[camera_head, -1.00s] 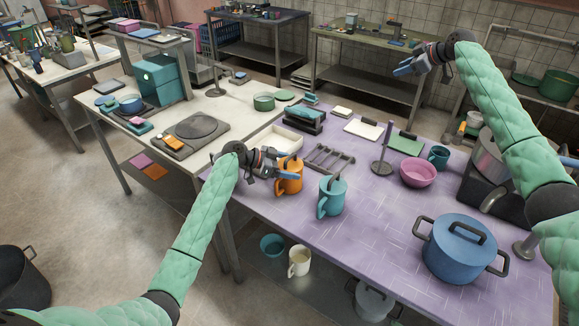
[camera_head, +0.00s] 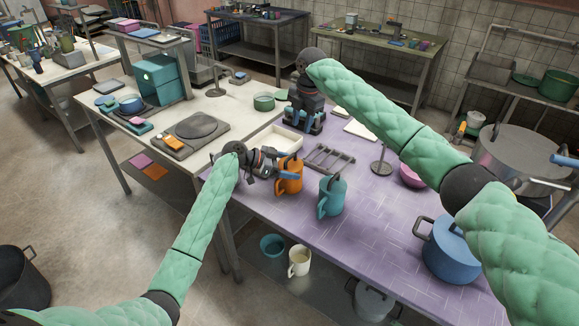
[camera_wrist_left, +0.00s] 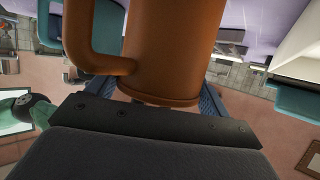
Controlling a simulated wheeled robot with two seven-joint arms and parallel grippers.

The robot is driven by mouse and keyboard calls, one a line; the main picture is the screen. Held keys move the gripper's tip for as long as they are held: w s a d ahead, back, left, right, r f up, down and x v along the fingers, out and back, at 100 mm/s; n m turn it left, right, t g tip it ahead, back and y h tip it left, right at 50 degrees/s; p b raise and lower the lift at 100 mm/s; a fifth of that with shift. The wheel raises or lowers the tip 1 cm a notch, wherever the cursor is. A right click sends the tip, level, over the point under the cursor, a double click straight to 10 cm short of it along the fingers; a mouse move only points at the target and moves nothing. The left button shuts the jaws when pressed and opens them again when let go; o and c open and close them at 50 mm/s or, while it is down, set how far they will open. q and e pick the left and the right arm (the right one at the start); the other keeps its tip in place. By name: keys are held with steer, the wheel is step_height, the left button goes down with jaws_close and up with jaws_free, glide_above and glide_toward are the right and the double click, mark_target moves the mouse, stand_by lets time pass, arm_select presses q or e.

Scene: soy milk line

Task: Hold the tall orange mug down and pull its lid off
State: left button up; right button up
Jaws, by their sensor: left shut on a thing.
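The tall orange mug (camera_head: 291,184) stands upright on the purple table, with a dark handle on its lid (camera_head: 288,162). My left gripper (camera_head: 287,175) is shut on the mug from the left. In the left wrist view the mug (camera_wrist_left: 172,50) fills the upper middle, its handle on the left, with blue fingers partly showing on both sides; its lid is not clear there. My right gripper (camera_head: 303,122) points down behind the mug, above the dark teal boxes at the back; its fingers are too small and hidden to read.
A teal mug (camera_head: 332,196) stands just right of the orange one. A rack (camera_head: 329,158), a white tray (camera_head: 283,134) and a stand (camera_head: 381,167) are close behind. A blue pot (camera_head: 447,255) is at the right. The front of the table is clear.

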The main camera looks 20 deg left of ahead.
mark_target(290, 156)
steer(key=shift+s+a+f+n+h, duration=0.25)
steer(key=shift+s+a+f+n, duration=0.25)
steer(key=shift+f, duration=1.2)
steer(key=shift+s+a+f+n+h, duration=0.2)
steer(key=shift+s+a+f, duration=0.35)
steer(key=shift+f, duration=1.1)
steer(key=shift+s+a+f+n+h, duration=0.3)
steer(key=shift+s+f, duration=0.45)
steer(key=shift+f, duration=0.95)
jaws_close()
